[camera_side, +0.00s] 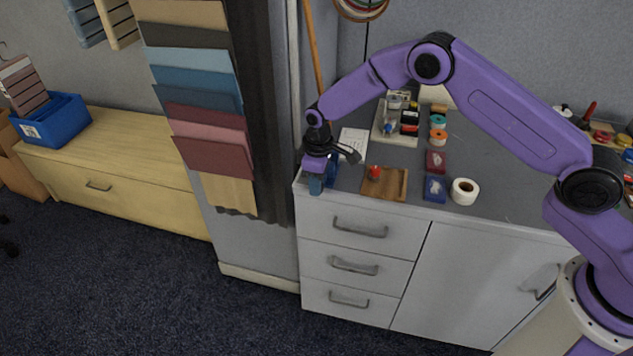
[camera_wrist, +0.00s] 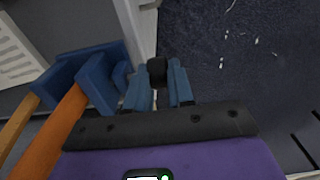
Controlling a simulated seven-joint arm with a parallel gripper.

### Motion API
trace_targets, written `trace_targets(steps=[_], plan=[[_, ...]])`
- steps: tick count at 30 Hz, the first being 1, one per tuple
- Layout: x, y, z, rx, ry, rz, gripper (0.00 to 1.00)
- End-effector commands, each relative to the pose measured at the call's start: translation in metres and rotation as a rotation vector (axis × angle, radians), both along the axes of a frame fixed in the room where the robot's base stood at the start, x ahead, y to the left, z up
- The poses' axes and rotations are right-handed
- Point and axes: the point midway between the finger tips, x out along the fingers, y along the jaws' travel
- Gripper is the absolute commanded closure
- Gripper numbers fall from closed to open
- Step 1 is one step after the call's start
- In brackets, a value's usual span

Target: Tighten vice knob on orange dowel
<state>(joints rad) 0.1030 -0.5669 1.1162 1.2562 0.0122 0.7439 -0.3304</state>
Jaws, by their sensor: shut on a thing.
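The blue vice (camera_wrist: 98,82) is left of my fingers in the wrist view. In the side view the vice (camera_side: 333,171) is at the counter's left front corner, partly hidden by my gripper. The orange dowel (camera_wrist: 50,136) runs from the vice down to the lower left of the wrist view. Its contact with the jaws is partly hidden. The black knob (camera_wrist: 157,70) is between my blue fingertips, on the vice's right side. My gripper (camera_wrist: 158,88) is shut on the knob; in the side view my gripper (camera_side: 316,184) is at the counter edge.
A tan dowel (camera_wrist: 17,122) lies beside the orange one. A wooden tray (camera_side: 396,194) with a red-topped item (camera_side: 374,173) is right of the vice. A white tape roll (camera_side: 464,191) and small boxes stand farther right. Hanging fabric samples (camera_side: 208,140) are at left.

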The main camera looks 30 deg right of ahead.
Motion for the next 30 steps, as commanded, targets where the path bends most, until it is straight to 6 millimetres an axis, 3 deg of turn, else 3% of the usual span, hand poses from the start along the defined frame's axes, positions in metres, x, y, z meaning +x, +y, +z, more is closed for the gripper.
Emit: trace_targets(steps=[30], plan=[[-0.0052,-0.0062,-0.0012,0.267,-0.267,-0.002,1.00]])
